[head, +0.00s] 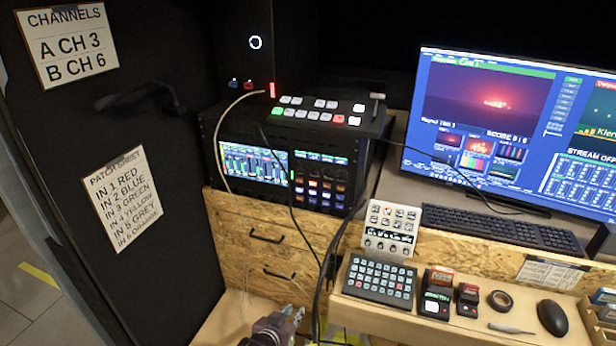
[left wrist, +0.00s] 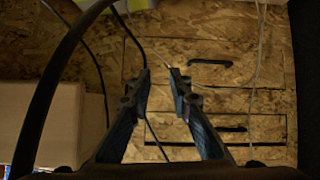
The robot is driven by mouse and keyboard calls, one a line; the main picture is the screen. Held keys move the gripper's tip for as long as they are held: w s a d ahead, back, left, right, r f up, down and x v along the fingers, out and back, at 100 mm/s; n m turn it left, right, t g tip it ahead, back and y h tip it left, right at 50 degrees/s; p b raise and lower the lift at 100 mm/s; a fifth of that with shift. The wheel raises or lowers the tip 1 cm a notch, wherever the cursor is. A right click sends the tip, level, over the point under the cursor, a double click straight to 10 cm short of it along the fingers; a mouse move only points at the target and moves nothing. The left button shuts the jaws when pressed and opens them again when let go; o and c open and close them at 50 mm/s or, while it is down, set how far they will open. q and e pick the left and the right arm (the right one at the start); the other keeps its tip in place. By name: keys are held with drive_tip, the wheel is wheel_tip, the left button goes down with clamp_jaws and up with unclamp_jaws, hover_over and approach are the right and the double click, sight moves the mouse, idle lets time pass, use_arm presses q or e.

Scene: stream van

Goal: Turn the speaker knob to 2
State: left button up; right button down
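I cannot make out a knob clearly marked as the speaker knob. A dark panel (head: 240,62) at the upper middle of the head view carries a small white-lit ring (head: 255,42), with small red and blue parts below it. I cannot tell whether this is the speaker. My left gripper (head: 293,312) is at the bottom middle of the head view, well below that panel and in front of the wooden drawers. In the left wrist view its fingers (left wrist: 160,74) stand apart with nothing between them. My right gripper is not in view.
A switcher (head: 318,113) sits on a rack (head: 282,172) with lit screens above wooden drawers (head: 265,237). Black cables (head: 318,275) hang close to my left gripper. At right are a monitor (head: 510,120), a keyboard (head: 500,228), a keypad (head: 378,281) and a mouse (head: 552,318).

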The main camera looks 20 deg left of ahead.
use_arm(q)
drive_tip(key=w+r+t, duration=0.2)
drive_tip(key=w+r, duration=0.2)
drive_tip(key=r, duration=0.5)
drive_tip(key=w+r+t, duration=0.1)
drive_tip(key=w+r, duration=0.3)
drive_tip(key=r, duration=0.5)
drive_tip(key=n+t, duration=0.2)
drive_tip(key=t, duration=0.2)
approach(312, 173)
drive_tip(key=w, duration=0.1)
drive_tip(key=shift+w+d+r+p, duration=0.1)
drive_tip(key=shift+w+p, duration=0.25)
drive_tip(key=shift+w, duration=1.45)
drive_tip(key=shift+w+r+p, duration=0.1)
drive_tip(key=shift+w+p, duration=0.25)
drive_tip(key=shift+w, duration=1.5)
drive_tip(key=shift+c, duration=0.4)
drive_tip(key=shift+f, duration=0.1)
clamp_jaws()
